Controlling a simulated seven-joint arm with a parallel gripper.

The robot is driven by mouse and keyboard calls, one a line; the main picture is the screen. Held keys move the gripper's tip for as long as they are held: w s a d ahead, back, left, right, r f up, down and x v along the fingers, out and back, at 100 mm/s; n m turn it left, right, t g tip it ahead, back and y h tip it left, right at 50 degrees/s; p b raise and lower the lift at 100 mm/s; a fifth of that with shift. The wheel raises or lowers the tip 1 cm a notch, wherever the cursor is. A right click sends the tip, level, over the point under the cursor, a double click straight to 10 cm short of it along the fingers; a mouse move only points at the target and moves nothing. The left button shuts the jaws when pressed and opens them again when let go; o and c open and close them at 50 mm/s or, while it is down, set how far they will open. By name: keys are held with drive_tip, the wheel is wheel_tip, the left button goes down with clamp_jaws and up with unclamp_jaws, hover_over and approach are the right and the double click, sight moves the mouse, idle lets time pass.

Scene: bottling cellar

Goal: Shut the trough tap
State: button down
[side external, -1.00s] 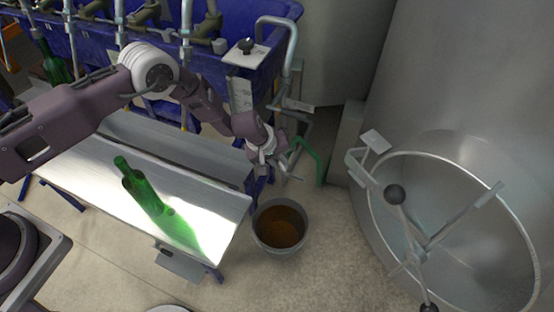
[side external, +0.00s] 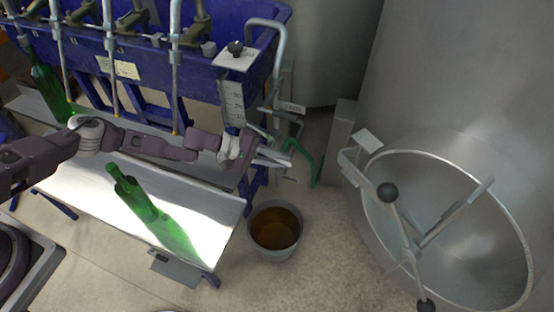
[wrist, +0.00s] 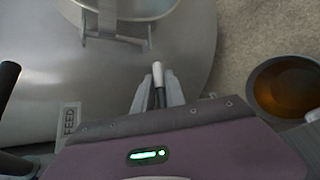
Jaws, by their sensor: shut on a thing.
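The blue trough (side external: 215,75) stands at the back left, with pipework and a level scale at its right end. My gripper (side external: 284,159) is at the pipes below this end, its fingers pointing right. In the wrist view my gripper (wrist: 157,92) is shut on a thin dark lever with a pale tip (wrist: 157,72), which I take to be the trough tap's handle. The tip sticks out beyond the fingers. The tap's body is hidden, and I cannot tell whether the tap is open or shut.
A bucket of brown liquid (side external: 275,231) stands on the floor below my gripper. A green hose (side external: 304,156) hangs close to the fingers. A green bottle (side external: 133,192) lies on the bright bench. A big steel tank (side external: 460,90) with a round door fills the right.

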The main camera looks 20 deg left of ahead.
drive_tip(key=shift+w+r+n+h, duration=0.1)
drive_tip(key=shift+r+n+h, duration=0.25)
drive_tip(key=shift+h, duration=0.75)
drive_tip(key=shift+r+t, duration=0.1)
drive_tip(key=shift+t, duration=0.2)
drive_tip(key=c, duration=1.4)
unclamp_jaws()
drive_tip(key=v, duration=0.7)
